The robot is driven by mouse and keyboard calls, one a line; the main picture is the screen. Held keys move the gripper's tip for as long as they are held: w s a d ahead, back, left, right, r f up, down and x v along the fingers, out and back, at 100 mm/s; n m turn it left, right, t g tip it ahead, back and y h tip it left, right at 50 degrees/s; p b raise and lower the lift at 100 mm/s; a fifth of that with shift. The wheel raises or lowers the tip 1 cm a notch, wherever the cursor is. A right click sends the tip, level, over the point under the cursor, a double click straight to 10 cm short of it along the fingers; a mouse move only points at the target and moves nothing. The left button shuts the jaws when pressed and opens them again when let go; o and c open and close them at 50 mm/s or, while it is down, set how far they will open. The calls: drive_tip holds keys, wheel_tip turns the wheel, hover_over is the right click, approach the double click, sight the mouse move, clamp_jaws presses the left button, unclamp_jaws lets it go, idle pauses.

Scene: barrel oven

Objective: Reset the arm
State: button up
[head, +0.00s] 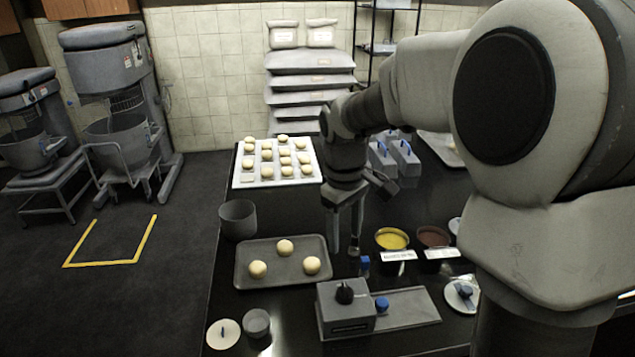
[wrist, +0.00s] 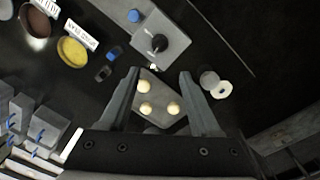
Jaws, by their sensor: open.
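My gripper (head: 345,245) hangs above the black table with its fingers pointing down, to the right of the grey tray. In the wrist view my gripper (wrist: 157,100) shows two fingers spread wide apart with nothing held between them. The grey tray (head: 250,277) carries three pale dough balls. In the wrist view the dough balls (wrist: 145,107) appear between the fingers but lie well below on the table. My arm reaches in from the right and hides part of the table's far right side.
A white board (head: 245,178) with several dough balls lies at the back left of the table. A grey device with a black knob (head: 345,292), a yellow-filled bowl (head: 392,238), a brown-filled bowl (head: 433,236) and grey boxes (head: 405,158) stand nearby. Mixers (head: 115,90) stand on the floor at left.

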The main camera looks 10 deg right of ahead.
drive_tip(key=s+r+m+t, duration=0.2)
drive_tip(key=s+r+m, duration=0.1)
drive_tip(key=s, duration=0.6)
drive_tip(key=s+r+m+t, duration=0.3)
drive_tip(key=s+r, duration=0.1)
drive_tip(key=s, duration=0.6)
drive_tip(key=shift+s+d+m+y, duration=0.25)
drive_tip(key=shift+d+m+y, duration=0.05)
drive_tip(key=shift+d+m, duration=0.15)
drive_tip(key=shift+s, duration=0.15)
drive_tip(key=shift+c, duration=0.9)
drive_tip(key=shift+a, duration=0.15)
